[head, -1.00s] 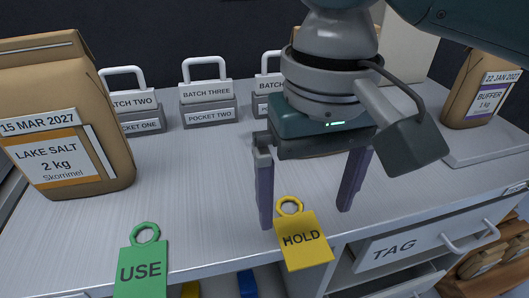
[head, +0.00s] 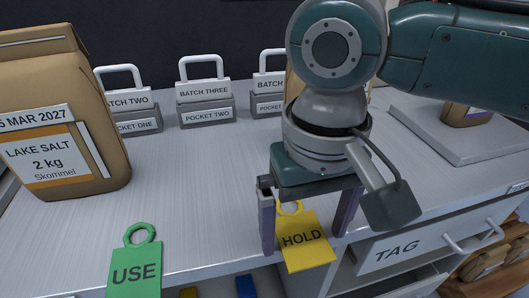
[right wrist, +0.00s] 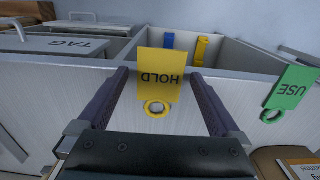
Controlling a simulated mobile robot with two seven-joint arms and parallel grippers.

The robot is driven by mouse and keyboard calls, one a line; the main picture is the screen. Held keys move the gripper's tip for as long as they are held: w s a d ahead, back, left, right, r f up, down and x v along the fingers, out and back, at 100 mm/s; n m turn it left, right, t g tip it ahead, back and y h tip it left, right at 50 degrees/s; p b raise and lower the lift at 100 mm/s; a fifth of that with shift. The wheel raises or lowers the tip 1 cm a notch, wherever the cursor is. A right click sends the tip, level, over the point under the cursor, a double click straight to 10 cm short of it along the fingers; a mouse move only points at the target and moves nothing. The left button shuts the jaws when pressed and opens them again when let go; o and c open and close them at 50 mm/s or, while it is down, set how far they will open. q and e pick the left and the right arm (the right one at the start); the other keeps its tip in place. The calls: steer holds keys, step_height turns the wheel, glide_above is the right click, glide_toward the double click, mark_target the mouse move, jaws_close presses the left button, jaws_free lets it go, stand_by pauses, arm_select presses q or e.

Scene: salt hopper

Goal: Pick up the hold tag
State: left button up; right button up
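The yellow hold tag (head: 304,242) hangs over the front edge of the worktop, with its ring at the top. It also shows upside down in the right wrist view (right wrist: 159,75). My right gripper (head: 303,246) is open, with one finger on each side of the tag. In the right wrist view the fingers (right wrist: 160,95) stand apart from the tag with a gap on both sides. My left gripper is not in view.
A green USE tag (head: 134,265) hangs at the same edge to the left. A lake salt bag (head: 50,120) stands at the left. Several labelled batch blocks (head: 205,105) stand at the back. A drawer marked TAG (head: 398,250) is below right. The middle worktop is clear.

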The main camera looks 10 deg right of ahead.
steer(key=c, duration=1.2)
steer(key=shift+c, duration=0.2)
